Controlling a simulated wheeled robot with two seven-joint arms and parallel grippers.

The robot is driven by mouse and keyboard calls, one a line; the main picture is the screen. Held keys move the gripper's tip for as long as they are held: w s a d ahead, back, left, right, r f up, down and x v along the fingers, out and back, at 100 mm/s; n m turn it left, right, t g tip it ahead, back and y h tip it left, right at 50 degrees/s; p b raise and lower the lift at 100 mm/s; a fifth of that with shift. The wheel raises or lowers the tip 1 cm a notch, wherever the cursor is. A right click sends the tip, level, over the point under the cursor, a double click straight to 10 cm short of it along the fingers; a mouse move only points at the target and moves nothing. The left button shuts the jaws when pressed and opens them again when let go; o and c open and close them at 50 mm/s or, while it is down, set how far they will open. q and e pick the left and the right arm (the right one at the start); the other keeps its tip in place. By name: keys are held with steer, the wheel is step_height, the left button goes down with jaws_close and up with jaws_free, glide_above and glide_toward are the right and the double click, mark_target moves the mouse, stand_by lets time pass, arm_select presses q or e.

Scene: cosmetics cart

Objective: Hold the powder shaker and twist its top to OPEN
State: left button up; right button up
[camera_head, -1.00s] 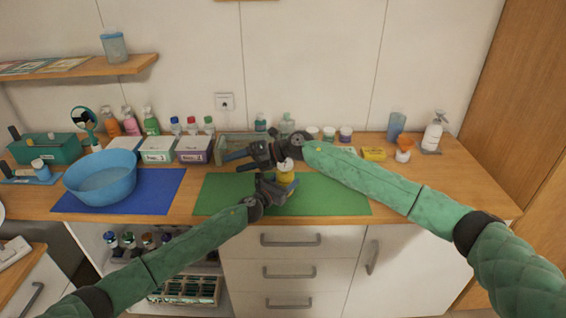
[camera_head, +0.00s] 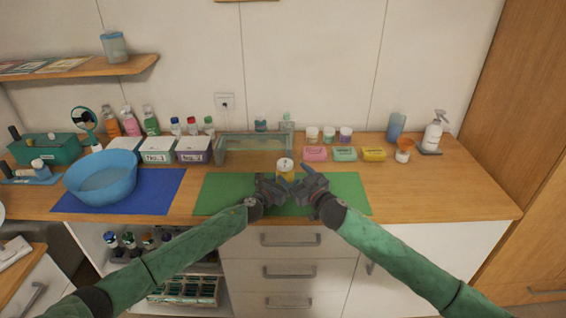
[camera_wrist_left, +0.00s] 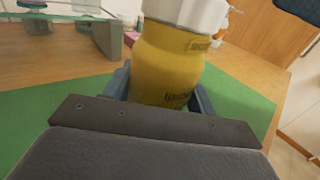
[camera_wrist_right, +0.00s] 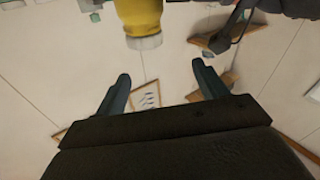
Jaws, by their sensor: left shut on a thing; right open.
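The powder shaker (camera_head: 285,171) has a yellow body and a white top. It is upright over the green mat (camera_head: 225,190). My left gripper (camera_head: 276,184) is shut on its body, with a finger on each side in the left wrist view, where the yellow body (camera_wrist_left: 166,65) and white top (camera_wrist_left: 185,12) fill the middle. My right gripper (camera_head: 305,178) is just right of the shaker, open and empty. In the right wrist view the shaker (camera_wrist_right: 138,14) shows upside down at the top, beyond and apart from the spread fingers (camera_wrist_right: 160,90).
A glass tray (camera_head: 255,155) stands behind the mat. Small jars (camera_head: 328,134) and pink, green and yellow boxes (camera_head: 344,154) stand behind right. A blue basin (camera_head: 101,180) sits on a blue mat at left. The counter right of the green mat is clear.

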mark_target(281, 160)
steer(key=w+a, duration=0.1)
steer(key=w, duration=0.2)
steer(key=w+a+f+m+h, duration=0.1)
steer(key=w, duration=0.2)
steer(key=w+a+f+m, duration=0.1)
steer(key=w, duration=0.3)
steer(key=shift+a, duration=0.4)
steer(key=c, duration=1)
